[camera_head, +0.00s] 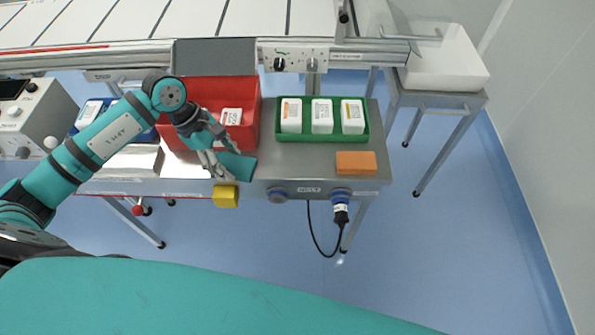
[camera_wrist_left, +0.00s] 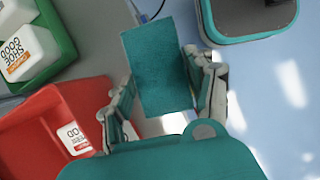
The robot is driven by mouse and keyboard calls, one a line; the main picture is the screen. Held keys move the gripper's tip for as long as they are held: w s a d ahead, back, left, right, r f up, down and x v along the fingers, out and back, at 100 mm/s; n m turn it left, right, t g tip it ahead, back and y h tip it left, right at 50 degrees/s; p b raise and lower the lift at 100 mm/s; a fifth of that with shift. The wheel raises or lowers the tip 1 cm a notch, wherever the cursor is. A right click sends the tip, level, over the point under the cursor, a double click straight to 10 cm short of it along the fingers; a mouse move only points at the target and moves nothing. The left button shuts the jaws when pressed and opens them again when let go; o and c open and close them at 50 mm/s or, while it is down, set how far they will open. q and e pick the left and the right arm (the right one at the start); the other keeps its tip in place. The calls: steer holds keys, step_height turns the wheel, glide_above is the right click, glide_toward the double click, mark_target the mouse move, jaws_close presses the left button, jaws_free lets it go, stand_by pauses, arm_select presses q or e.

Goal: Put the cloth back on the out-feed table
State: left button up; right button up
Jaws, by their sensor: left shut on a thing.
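The cloth (camera_head: 240,167) is a flat teal rectangle. My left gripper (camera_head: 226,163) is shut on it, at the front edge of the steel out-feed table (camera_head: 300,165), just in front of the red bin. In the left wrist view the cloth (camera_wrist_left: 158,65) stands out between the two fingers of the gripper (camera_wrist_left: 163,85). Whether the cloth touches the table top cannot be told. My right gripper is not in view.
A red bin (camera_head: 250,97) holds a white bottle. A green tray (camera_head: 305,133) holds three white bottles. An orange block (camera_head: 356,162) lies at the table's front right. A yellow block (camera_head: 225,196) is at the front edge. Bare steel shows between the cloth and orange block.

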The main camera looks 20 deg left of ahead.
arm_select(q)
steer(key=shift+w+a+f+n+t, duration=0.1)
steer(key=shift+w+a+n+t, duration=0.1)
steer(key=shift+a+n, duration=0.2)
steer(key=shift+w+a+f+n+t, duration=0.1)
steer(key=shift+w+a+n, duration=0.05)
steer(key=shift+a+n, duration=0.25)
steer(key=shift+w+a+r+n, duration=0.1)
steer(key=shift+w+n, duration=0.15)
steer(key=shift+n, duration=0.05)
steer(key=p, duration=0.3)
glide_toward(295, 164)
steer(key=shift+d+f, duration=0.8)
steer(key=shift+f, duration=0.15)
steer(key=x, duration=0.3)
steer(key=shift+a+f, duration=0.15)
steer(key=shift+f, duration=0.45)
steer(key=o, duration=1.1)
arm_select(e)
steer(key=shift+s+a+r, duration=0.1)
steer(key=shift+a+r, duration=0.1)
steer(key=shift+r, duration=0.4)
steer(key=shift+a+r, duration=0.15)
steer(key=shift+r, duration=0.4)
